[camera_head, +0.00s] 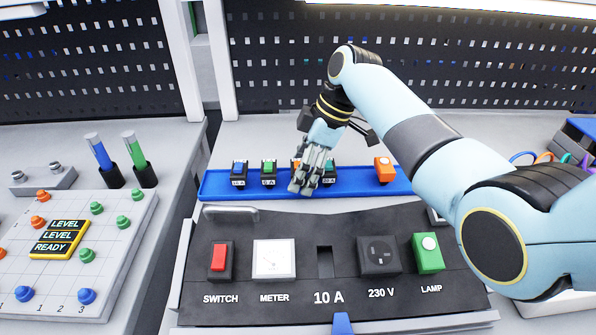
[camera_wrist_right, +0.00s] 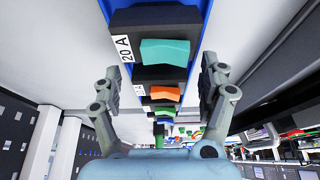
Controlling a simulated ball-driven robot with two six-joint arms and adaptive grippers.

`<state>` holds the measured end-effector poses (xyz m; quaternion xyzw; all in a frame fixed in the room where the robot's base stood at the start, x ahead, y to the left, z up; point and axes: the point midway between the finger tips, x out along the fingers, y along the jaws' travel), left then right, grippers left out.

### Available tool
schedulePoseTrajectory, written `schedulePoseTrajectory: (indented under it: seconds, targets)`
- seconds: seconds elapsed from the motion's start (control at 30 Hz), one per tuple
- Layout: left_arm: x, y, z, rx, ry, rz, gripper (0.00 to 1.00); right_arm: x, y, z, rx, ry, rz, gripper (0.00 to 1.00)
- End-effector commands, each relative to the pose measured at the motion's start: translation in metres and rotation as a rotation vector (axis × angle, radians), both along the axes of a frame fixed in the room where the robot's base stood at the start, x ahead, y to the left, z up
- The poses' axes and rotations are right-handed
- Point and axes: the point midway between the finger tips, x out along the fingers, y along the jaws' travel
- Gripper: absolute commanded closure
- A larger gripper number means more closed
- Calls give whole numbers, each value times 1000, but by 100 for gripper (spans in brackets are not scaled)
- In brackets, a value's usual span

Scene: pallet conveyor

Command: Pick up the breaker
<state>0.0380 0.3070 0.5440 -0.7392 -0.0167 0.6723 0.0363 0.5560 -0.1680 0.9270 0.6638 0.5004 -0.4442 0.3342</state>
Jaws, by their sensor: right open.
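Several breakers stand in a row on a blue tray (camera_head: 350,187) in the head view: a blue one (camera_head: 239,169), a green one (camera_head: 268,169), an orange one (camera_head: 295,163) partly hidden, and a teal one (camera_head: 330,169). My right gripper (camera_head: 302,184) points down over the row, hiding part of the orange and teal breakers. In the right wrist view its fingers are spread and empty. The teal breaker (camera_wrist_right: 165,51), labelled 20 A, is nearest there, and the orange breaker (camera_wrist_right: 165,93) shows between the fingers. I cannot tell whether the fingers touch anything. My left gripper is not in view.
A dark panel (camera_head: 330,222) stands in front of the tray, with an empty slot (camera_head: 325,262) labelled 10 A between a meter (camera_head: 274,258) and a socket (camera_head: 379,256). An orange block (camera_head: 384,169) with a white button sits at the tray's right.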

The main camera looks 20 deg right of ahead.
Motion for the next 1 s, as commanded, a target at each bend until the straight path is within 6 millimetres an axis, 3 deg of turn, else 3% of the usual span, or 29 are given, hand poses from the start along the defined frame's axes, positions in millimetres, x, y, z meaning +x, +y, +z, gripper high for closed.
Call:
schedulePoseTrajectory:
  seconds: [0.17, 0.6, 1.0]
  targets:
    - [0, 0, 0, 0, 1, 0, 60, 0, 0, 0, 0, -1, 0, 24]
    - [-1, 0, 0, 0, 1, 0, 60, 0, 0, 1, 0, -1, 0, 82]
    - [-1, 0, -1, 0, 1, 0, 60, 1, 0, 10, 0, -2, -1, 83]
